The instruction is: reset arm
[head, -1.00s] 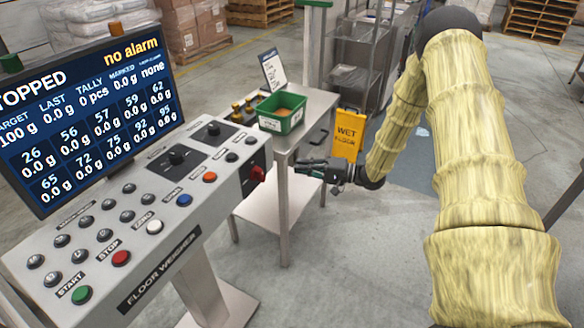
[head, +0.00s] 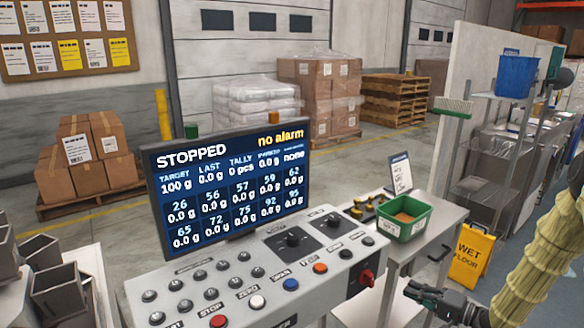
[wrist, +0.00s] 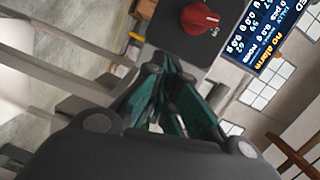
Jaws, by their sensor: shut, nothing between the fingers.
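My gripper (head: 428,294) is at the lower right in the head view, in front of the small side table and to the right of the control console (head: 352,285). Its dark green fingers (wrist: 168,100) also show in the wrist view, closed together with nothing between them. The red rotary knob (head: 367,277) on the console's right end is to the left of the gripper and apart from it. The knob also shows beyond the fingertips in the wrist view (wrist: 199,18). The console screen (head: 228,188) reads STOPPED and no alarm.
A green bin (head: 405,222) with brown contents stands on the side table, beside a small sign (head: 400,172). A yellow wet floor sign (head: 471,254) stands to the right. A metal shelf rack (head: 484,190) is behind it. Metal hoppers (head: 60,285) are at the lower left.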

